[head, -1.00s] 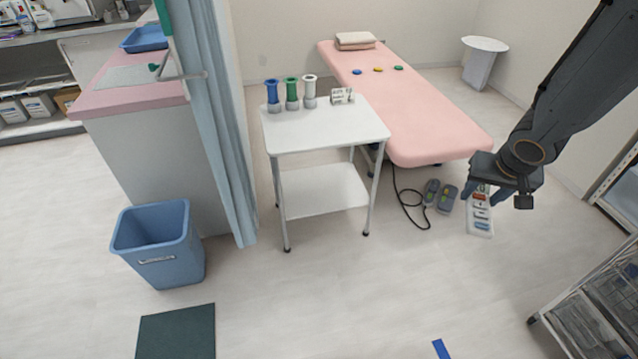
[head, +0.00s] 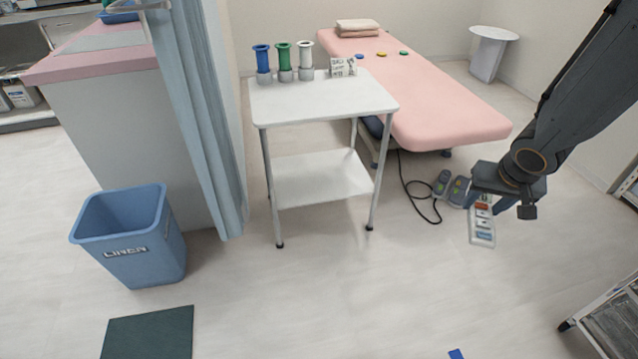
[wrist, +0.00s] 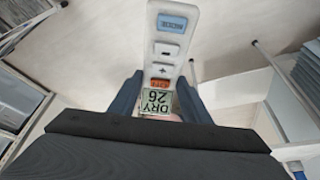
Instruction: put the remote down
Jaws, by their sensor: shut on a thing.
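The remote (head: 482,232) is a long white handset with blue, grey and orange buttons. My gripper (head: 493,203) is shut on its upper end, and the remote hangs down in front of the foot of the pink treatment bed. In the wrist view the remote (wrist: 168,45) lies between the two dark fingers (wrist: 158,95). Its small display there reads "DRY 26" upside down. The part of the remote between the fingers is partly hidden in the head view.
A white two-shelf trolley (head: 300,105) holds blue, green and white holders and a small sign, with bare top in front. The pink bed (head: 445,110) stands behind it. A blue linen bin (head: 135,245), a dark mat (head: 150,335) and a wire rack (head: 610,325) stand around open floor.

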